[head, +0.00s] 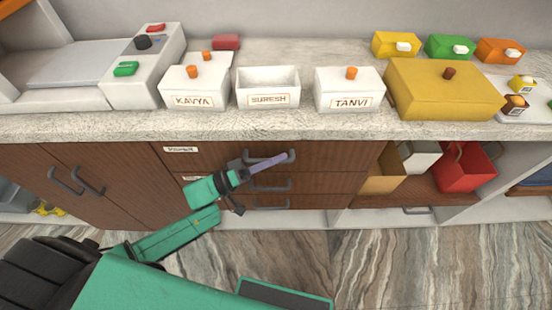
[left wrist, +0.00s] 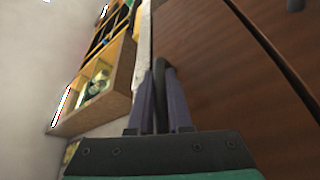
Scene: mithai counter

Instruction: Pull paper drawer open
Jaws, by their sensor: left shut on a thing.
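The top drawer (head: 335,155) has a dark brown wooden front with a small white label (head: 181,149) at its upper left; the lettering is too small to read surely. Its front looks flush with the cabinet. My left gripper (head: 284,158) reaches in from the left, its purple fingers at the dark bar handle (head: 245,158) of this drawer. In the left wrist view, the two fingers (left wrist: 163,85) stand on either side of the dark handle (left wrist: 161,110), shut on it. Part of the handle is hidden by the fingers. My right gripper is not in view.
Further drawers with dark handles (head: 278,205) lie below. Cabinet doors (head: 110,190) stand to the left. An open shelf at right holds a red bin (head: 478,175) and others. The stone counter (head: 230,125) above carries labelled white boxes (head: 268,88) and a yellow box (head: 440,90).

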